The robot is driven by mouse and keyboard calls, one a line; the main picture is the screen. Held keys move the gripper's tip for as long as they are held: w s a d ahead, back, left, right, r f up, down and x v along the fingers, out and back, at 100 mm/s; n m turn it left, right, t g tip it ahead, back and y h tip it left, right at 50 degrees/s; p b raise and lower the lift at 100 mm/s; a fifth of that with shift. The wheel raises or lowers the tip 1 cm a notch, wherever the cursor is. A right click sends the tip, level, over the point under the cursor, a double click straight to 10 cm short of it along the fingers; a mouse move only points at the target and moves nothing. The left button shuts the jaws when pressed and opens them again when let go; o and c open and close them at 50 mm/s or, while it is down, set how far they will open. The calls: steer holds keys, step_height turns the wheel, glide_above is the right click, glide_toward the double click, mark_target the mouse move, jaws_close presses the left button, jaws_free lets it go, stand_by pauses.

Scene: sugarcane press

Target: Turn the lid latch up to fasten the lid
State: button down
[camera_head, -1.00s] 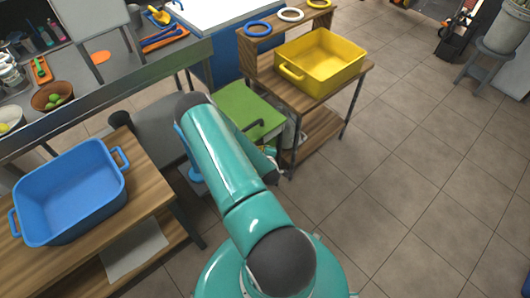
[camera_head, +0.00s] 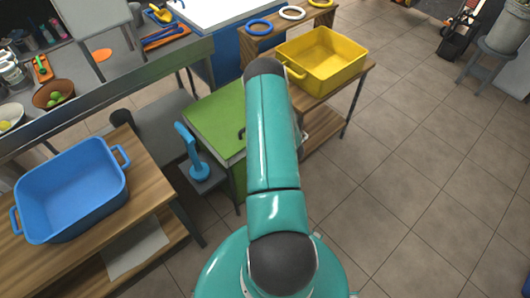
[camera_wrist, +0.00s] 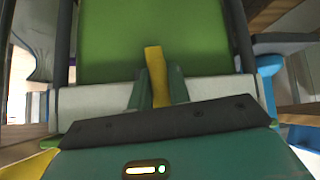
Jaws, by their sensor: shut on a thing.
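The green press (camera_head: 212,125) stands in the middle of the head view, partly covered by my arm. In the wrist view, a green panel of the press (camera_wrist: 150,30) fills the upper middle, with a pale grey band along its lower edge. A yellow latch (camera_wrist: 154,60) stands nearly upright in front of it, tilted slightly left at its top. My gripper (camera_wrist: 159,78) is shut on the latch, with one finger on each side. The gripper is hidden behind my arm in the head view.
A blue handle (camera_head: 190,152) stands left of the press, and blue shows at the wrist view's right (camera_wrist: 268,75). A blue tub (camera_head: 75,190) sits on a wooden table at left. A yellow tub (camera_head: 325,58) sits on a wooden stand behind.

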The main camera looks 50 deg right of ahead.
steer(key=shift+w+r+y, duration=0.1)
steer(key=shift+w+y, duration=0.05)
steer(key=shift+y, duration=0.25)
steer(key=c, duration=1.3)
jaws_free()
steer(key=v, duration=1.3)
steer(key=shift+s+r, duration=0.15)
steer(key=shift+s, duration=0.3)
